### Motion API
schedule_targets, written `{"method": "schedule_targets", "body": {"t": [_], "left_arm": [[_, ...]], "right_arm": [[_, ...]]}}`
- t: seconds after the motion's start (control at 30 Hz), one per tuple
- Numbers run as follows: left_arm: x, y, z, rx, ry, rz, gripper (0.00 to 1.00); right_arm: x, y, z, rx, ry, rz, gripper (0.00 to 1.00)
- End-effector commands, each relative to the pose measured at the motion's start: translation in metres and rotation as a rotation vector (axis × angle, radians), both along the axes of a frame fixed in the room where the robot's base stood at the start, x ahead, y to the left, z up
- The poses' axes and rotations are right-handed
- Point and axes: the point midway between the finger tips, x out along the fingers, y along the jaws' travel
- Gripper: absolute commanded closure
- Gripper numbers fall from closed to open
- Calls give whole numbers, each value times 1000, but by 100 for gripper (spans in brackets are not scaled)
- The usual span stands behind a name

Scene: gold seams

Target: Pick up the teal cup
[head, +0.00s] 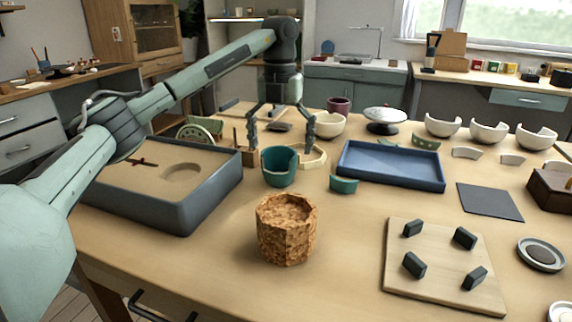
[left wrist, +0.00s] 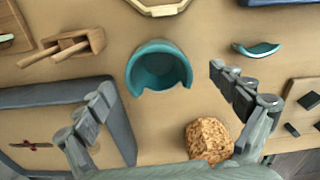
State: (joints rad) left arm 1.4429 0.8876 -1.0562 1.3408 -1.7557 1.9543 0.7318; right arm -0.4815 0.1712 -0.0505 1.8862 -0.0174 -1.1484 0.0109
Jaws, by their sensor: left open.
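The teal cup (head: 280,167) stands on the table, with a broken notch in its rim. A teal shard (head: 344,185) lies to its right. My left gripper (head: 281,140) is open and empty, its fingers pointing down, above and a little behind the cup in the head view. In the left wrist view the cup (left wrist: 159,68) lies ahead of the two spread fingers, nearer the top of the picture, and is not between the tips. The teal shard (left wrist: 257,49) shows at the right there. My right gripper is not in view.
A sand tray (head: 215,193) stands left of the cup and a cork block (head: 287,232) in front of it. A blue tray (head: 392,167) is to the right. A wooden octagonal ring (head: 314,158) lies close behind the cup. A board with dark pegs (head: 440,268) is at front right.

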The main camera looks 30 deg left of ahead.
Motion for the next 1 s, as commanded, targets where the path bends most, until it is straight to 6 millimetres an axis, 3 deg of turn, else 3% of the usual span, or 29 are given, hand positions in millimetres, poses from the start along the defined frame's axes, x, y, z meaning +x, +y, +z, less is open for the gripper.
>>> {"method": "schedule_targets", "body": {"t": [0.4,0.7,1.0], "left_arm": [[-1,3,-55,-1,2,-2,5],[0,3,-60,-1,-1,-2,5],[0,3,-60,-1,-1,-2,41]], "right_arm": [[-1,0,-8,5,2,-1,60],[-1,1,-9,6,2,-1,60],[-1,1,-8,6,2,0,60]]}}
